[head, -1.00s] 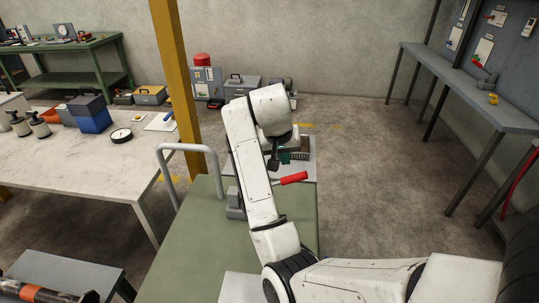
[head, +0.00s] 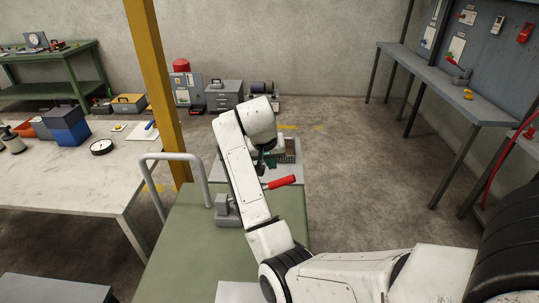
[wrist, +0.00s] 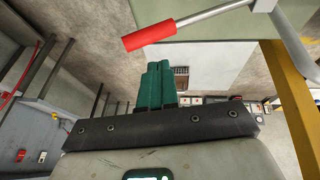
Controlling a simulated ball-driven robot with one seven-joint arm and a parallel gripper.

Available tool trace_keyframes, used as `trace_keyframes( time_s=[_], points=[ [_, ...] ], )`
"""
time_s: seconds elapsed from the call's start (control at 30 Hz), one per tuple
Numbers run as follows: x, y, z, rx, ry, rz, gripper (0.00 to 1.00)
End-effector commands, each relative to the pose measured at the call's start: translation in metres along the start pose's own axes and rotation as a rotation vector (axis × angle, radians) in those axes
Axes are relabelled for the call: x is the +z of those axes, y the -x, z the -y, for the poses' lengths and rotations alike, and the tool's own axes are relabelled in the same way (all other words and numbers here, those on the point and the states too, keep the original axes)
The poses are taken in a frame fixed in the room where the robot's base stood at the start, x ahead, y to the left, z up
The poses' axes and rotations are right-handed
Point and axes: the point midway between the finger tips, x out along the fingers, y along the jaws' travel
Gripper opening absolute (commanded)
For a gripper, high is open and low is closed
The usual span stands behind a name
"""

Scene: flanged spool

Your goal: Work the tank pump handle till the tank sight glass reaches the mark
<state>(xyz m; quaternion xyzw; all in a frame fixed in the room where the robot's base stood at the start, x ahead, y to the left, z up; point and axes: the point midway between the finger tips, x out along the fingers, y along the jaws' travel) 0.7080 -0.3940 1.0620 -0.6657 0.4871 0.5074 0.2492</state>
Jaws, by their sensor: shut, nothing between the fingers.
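The pump handle has a red grip (head: 280,182), which sticks out to the right from behind my arm above the green cart top (head: 180,250). In the wrist view the red grip (wrist: 150,35) is on a grey metal rod, beyond my fingertips and apart from them. My gripper (wrist: 160,68) has teal fingers pressed together with nothing between them. In the head view the fingers (head: 270,161) show only in part beside the dark wrist, just above the grip. A grey block (head: 228,211) stands on the cart, partly behind my forearm. I cannot make out the sight glass or its mark.
A bent grey rail (head: 180,158) rises at the cart's left edge. A yellow post (head: 153,80) and a pale table (head: 60,180) stand to the left. A grey bench (head: 440,85) runs along the right wall. The floor between cart and bench is clear.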

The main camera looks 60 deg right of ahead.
Motion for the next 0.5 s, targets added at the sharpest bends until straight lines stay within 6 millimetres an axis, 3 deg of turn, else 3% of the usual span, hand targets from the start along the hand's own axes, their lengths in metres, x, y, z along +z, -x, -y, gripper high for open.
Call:
trace_keyframes(
  time_s=[0.2, 0.5],
  points=[
    [0.001, -0.040, -0.003, 0.002, -0.001, 0.004, 0.00],
    [0.007, -0.070, -0.012, 0.001, 0.000, 0.002, 0.00]
  ],
)
